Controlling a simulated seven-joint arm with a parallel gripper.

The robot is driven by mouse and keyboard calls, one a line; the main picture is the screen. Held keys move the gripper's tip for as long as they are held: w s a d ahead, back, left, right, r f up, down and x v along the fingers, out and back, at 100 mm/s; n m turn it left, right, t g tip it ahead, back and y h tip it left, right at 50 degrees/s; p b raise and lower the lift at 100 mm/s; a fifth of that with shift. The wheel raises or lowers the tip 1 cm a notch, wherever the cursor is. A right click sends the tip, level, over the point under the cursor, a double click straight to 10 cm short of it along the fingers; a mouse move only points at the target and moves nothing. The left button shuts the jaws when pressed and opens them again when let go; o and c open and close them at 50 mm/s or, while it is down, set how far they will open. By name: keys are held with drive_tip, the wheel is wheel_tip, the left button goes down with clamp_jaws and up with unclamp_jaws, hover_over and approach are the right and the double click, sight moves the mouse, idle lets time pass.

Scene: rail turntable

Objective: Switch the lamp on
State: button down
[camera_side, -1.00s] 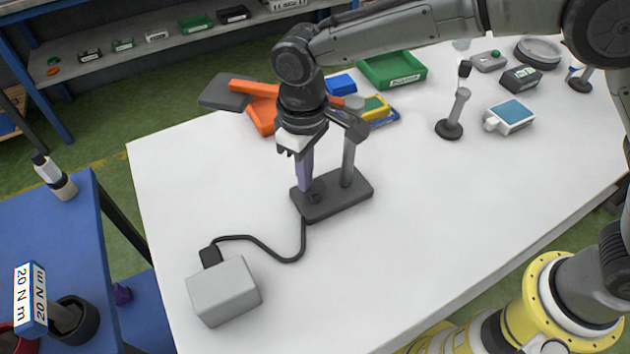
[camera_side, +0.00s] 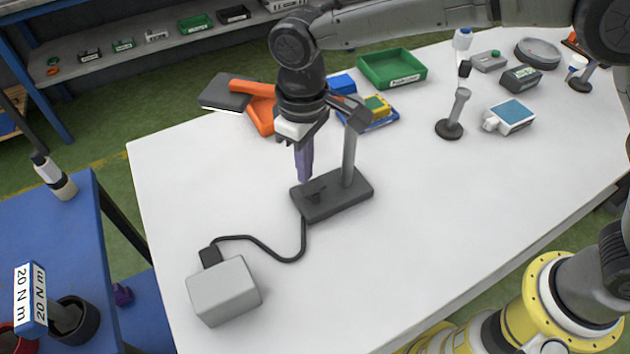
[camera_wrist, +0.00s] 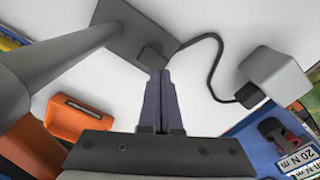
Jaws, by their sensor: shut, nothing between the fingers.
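The lamp has a dark grey base (camera_side: 350,195), an upright grey pole (camera_side: 349,160), an orange arm (camera_side: 252,88) and a dark flat head (camera_side: 222,92). The head's lower edge is bright white. A small black switch (camera_side: 315,193) sits on the base, and also shows in the wrist view (camera_wrist: 151,56). My gripper (camera_side: 305,178) is shut and empty, its purple fingers pointing down just above the base, by the switch. In the wrist view the fingertips (camera_wrist: 160,72) overlap the switch's near edge; contact is not clear there. The arm partly hides the orange arm and pole top.
A black cable (camera_side: 265,244) runs from the base to a grey box (camera_side: 224,291) at the front left. An orange bin (camera_side: 262,118), a green bin (camera_side: 391,68) and a small post (camera_side: 455,112) stand farther back. The white tabletop right of the base is clear.

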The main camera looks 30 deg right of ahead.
sight(308, 191)
wheel_tip(308, 191, up, 4)
drive_tip(key=shift+r, duration=0.15)
idle(0.4)
idle(0.3)
drive_tip(key=s+d+r+m+t, duration=0.15)
drive_tip(key=s+d+r, duration=0.25)
drive_tip(key=d, duration=0.5)
drive_tip(key=s+d+r+m+t, duration=0.15)
drive_tip(key=s+d+r, duration=0.3)
drive_tip(key=d, duration=0.55)
drive_tip(key=s+d+f+m+t, duration=0.2)
drive_tip(key=s+d+f+m, duration=0.1)
drive_tip(key=s+d, duration=0.9)
drive_tip(key=shift+s+d+t, duration=0.15)
drive_tip(key=shift+s+t, duration=0.15)
drive_tip(key=shift+s, duration=0.25)
